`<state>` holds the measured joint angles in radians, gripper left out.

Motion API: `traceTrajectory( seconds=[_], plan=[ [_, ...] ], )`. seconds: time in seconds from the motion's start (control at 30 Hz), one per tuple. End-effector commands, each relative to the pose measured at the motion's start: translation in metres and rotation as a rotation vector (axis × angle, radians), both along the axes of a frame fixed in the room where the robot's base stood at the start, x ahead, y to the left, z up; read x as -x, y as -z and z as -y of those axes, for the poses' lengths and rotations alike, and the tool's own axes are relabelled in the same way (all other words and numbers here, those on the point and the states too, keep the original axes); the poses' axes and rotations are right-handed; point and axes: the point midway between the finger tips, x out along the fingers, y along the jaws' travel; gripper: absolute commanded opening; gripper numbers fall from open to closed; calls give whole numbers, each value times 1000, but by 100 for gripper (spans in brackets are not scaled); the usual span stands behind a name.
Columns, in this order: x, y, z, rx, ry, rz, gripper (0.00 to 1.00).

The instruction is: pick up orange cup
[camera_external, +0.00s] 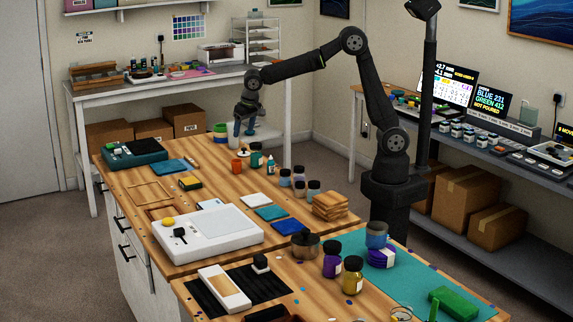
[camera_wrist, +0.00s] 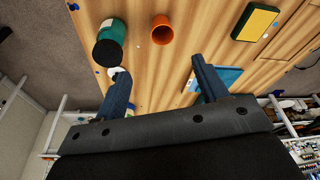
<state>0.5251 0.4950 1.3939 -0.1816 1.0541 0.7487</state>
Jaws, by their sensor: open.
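The orange cup (camera_external: 237,166) stands on the far part of the wooden bench, below my gripper. In the wrist view the orange cup (camera_wrist: 162,30) is at the top centre, with its opening visible. My gripper (camera_external: 245,126) is above the bench near the cup. In the wrist view my gripper (camera_wrist: 160,68) has its two fingers wide apart, with nothing held between them. The cup appears beyond the fingertips, roughly centred between them and apart from both.
A green bottle with a black lid (camera_wrist: 110,42) stands close beside the cup. A small white item (camera_wrist: 118,73) is by the left finger. A yellow-and-green sponge (camera_wrist: 256,22) lies to the right. Several small jars (camera_external: 299,185) stand nearer the camera. Bare wood surrounds the cup.

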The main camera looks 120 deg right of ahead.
Motion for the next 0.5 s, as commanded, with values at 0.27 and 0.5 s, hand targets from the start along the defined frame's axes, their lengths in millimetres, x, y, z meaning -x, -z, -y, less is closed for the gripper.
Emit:
traceTrajectory(
  seconds=[0.27,0.5],
  plan=[
    [-2,42,8,11,-22,-3,66],
    [-8,91,21,11,-21,-2,66]
  ],
)
